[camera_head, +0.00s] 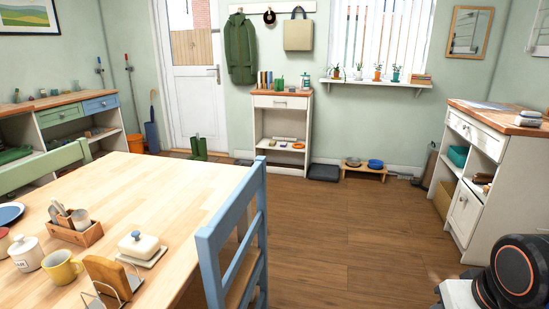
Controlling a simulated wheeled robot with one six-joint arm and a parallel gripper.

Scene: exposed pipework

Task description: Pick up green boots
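The green boots (199,148) stand upright on the floor at the back, near the foot of the white door and left of the small white shelf unit. They look small and far off, across the room beyond the wooden table. My gripper is not in view. Only a black, orange-ringed part of my own arm shows at the lower right, far from the boots.
The wooden table (150,195) and blue chair (235,240) fill the left foreground. The wooden floor (335,225) is open in the middle. The shelf unit (283,103), a bowl stand (364,170) and a white cabinet (478,170) stand around it.

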